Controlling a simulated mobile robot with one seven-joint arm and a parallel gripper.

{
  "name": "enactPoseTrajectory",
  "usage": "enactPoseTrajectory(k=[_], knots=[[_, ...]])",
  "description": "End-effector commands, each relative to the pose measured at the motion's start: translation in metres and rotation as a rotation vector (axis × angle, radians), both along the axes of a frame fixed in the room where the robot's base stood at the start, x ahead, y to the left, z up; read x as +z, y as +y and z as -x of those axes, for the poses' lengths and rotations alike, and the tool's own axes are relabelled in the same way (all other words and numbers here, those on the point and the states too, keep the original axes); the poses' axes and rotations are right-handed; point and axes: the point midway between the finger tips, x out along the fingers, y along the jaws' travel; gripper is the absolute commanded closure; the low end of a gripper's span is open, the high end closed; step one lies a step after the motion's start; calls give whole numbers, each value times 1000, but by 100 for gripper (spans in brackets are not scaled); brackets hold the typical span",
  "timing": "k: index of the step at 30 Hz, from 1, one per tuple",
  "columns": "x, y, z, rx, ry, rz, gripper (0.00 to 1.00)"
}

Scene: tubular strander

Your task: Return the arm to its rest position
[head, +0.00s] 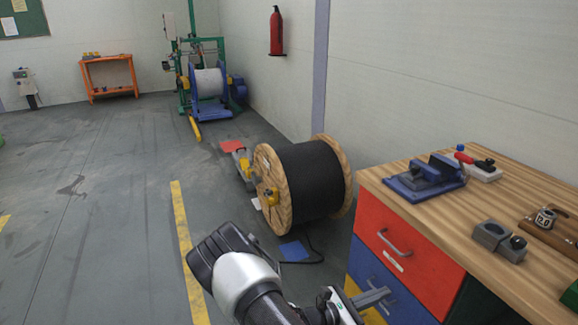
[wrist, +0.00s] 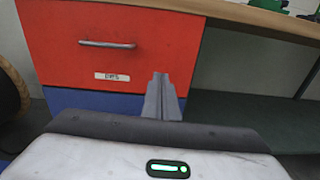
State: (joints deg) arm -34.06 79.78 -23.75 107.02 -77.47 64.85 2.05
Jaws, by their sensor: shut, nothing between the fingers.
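My gripper (head: 376,297) is at the lower middle of the head view, in front of the workbench drawers. Its fingers are shut together and empty, pointing right toward the cabinet. In the wrist view my gripper (wrist: 161,80) also shows shut, in front of the red drawer (wrist: 110,50) and the blue drawer below it. My arm (head: 245,275) is bent and reaches up from the bottom edge of the head view. I cannot tell whether the fingertips touch the drawer front.
The floor (head: 100,230) at left is open. A fire extinguisher (head: 276,32) hangs on the wall.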

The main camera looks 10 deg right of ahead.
Motion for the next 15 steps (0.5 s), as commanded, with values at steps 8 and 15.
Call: enactPoseTrajectory(k=[8, 15], knots=[[69, 10, 34, -334, -261, -299, 100], [130, 36, 74, -633, -515, -623, 100]])
